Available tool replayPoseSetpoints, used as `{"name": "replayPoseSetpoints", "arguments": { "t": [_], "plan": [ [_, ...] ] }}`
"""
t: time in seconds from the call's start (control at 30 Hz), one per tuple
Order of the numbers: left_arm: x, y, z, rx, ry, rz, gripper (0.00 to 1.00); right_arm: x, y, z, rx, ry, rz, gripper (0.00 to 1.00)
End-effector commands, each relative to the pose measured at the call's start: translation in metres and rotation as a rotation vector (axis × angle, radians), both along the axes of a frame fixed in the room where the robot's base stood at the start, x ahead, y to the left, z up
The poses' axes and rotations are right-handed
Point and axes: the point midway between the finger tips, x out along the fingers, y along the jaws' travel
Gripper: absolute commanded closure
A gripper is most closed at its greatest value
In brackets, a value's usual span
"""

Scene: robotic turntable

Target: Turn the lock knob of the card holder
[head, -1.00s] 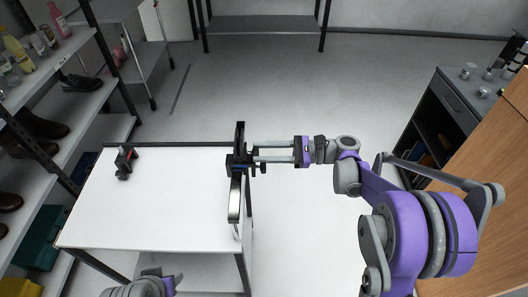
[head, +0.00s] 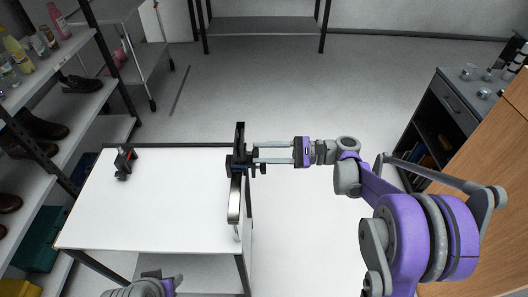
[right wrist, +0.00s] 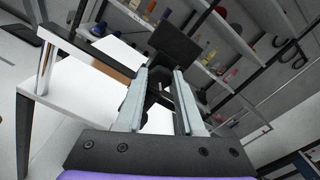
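The card holder (head: 237,162) is a black upright fixture at the right edge of the white table, with a long metal-edged bar running toward the near side. It also shows in the right wrist view (right wrist: 175,44). My right gripper (head: 258,152) reaches in from the right, its two pale fingers level and apart beside the fixture. In the right wrist view the fingers (right wrist: 163,78) are parted, with a dark knob-like part (right wrist: 153,94) between them; I cannot tell whether they touch it. The left gripper's fingers do not show; only part of my left arm is at the bottom edge.
A small black and red device (head: 124,162) stands at the table's far left. The white table (head: 165,210) is otherwise bare. A shelf rack (head: 60,110) with shoes and bottles stands left. A grey and wood cabinet (head: 455,105) is at the right. The floor behind the table is open.

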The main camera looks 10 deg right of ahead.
Motion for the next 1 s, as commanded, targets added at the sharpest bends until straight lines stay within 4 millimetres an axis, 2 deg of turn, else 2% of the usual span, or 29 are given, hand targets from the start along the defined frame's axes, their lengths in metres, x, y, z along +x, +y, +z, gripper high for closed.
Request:
{"name": "replayPoseSetpoints", "arguments": {
  "t": [0.03,0.13,0.17,0.43,0.53,0.67,1.0],
  "plan": [
    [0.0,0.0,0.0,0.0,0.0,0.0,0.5,0.0,0.0,0.0,0.0,0.0,-0.001,0.53],
    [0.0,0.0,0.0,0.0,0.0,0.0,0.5,0.0,0.0,0.0,0.0,0.0,0.0,0.35],
    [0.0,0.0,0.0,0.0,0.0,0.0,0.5,0.0,0.0,0.0,0.0,0.0,0.0,0.33],
    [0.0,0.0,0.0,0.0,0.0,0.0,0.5,0.0,-0.001,0.0,0.0,0.001,0.0,0.33],
    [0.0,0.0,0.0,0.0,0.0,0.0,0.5,-0.001,-0.007,0.0,-0.001,0.001,-0.002,0.33],
    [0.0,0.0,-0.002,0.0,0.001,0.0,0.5,-0.005,-0.026,-0.001,-0.001,0.001,-0.004,0.33],
    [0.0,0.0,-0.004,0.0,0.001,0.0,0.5,-0.018,-0.09,0.0,0.0,0.001,-0.004,0.33]
  ]
}}
